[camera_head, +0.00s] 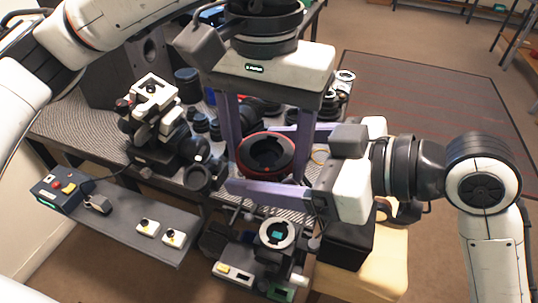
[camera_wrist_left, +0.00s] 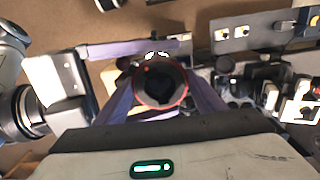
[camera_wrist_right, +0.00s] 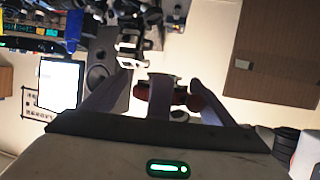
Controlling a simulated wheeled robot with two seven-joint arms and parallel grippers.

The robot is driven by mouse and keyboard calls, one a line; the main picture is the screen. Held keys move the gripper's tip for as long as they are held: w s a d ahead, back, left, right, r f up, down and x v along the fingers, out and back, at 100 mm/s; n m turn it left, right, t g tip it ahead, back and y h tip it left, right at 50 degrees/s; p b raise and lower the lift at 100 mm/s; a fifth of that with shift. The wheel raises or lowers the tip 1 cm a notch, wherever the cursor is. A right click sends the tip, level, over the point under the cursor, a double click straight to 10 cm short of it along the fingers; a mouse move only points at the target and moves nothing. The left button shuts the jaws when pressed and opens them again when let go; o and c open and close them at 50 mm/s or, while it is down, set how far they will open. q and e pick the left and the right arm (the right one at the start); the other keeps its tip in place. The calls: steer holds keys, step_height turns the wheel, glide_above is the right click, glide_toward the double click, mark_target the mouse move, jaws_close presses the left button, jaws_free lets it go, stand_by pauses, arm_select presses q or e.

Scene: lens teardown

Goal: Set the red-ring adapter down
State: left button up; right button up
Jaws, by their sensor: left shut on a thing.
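The red-ring adapter (camera_head: 266,152) is a dark round part with a red rim and an open centre. My left gripper (camera_head: 266,172) reaches down from above, shut on the adapter with one purple finger at each side. The adapter also shows between those fingers in the left wrist view (camera_wrist_left: 160,85). My right gripper (camera_head: 250,157) comes in from the right, open, with one finger beyond the adapter and one on the near side. In the right wrist view, the adapter's red edge (camera_wrist_right: 142,93) is partly hidden behind a left finger. Contact with the right fingers cannot be told.
A workbench (camera_head: 60,130) below carries a microscope-like device (camera_head: 150,105) and several dark lens parts. A lower grey shelf (camera_head: 190,222) holds a control box (camera_head: 62,190) and small switches. A device with a round ring (camera_head: 277,233) stands at the front. Dark floor mat (camera_head: 430,100) lies right.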

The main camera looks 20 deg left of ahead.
steer(key=c, duration=0.7)
arm_select(q)
steer(key=o, duration=1.2)
arm_select(e)
steer(key=c, duration=0.3)
